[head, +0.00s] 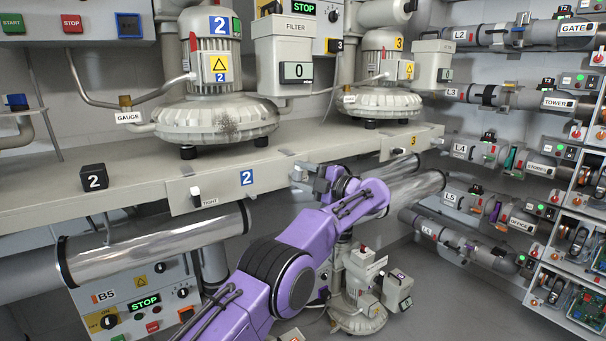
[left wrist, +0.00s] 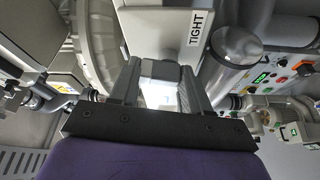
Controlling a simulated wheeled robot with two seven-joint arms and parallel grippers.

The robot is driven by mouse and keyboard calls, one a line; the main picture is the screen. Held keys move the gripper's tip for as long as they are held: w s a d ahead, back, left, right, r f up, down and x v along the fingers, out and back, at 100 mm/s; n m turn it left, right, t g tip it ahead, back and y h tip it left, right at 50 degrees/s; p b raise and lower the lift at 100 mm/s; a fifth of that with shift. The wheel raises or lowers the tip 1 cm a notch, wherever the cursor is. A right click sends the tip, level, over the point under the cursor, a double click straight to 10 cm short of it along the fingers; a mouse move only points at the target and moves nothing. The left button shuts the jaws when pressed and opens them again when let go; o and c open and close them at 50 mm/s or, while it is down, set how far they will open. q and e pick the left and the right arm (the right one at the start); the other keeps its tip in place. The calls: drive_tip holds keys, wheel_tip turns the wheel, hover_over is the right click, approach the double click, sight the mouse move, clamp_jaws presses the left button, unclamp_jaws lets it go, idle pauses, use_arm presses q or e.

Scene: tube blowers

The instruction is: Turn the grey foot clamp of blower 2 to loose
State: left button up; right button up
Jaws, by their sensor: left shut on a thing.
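Blower 2 (head: 216,110) stands on the shelf in the head view. My left gripper (head: 312,178) is at the shelf's front face, below and to the right of the blower. In the head view the gripper hides most of this clamp. Another small pale handle (head: 195,191) with a TIGHT label is further left on the shelf front. My right gripper is not in view.
The shelf front (head: 120,203) carries a blue 2 label (head: 247,177). A black 2 block (head: 93,178) stands on the shelf. Shiny pipes (head: 150,245) run below. Blower 3 (head: 385,85) is to the right. Racks and pipes line the right wall.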

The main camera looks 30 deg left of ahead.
use_arm(q)
drive_tip(key=shift+n+h, duration=0.4)
drive_tip(key=shift+n, duration=0.6)
drive_tip(key=o, duration=1.1)
drive_tip(key=shift+c, duration=0.2)
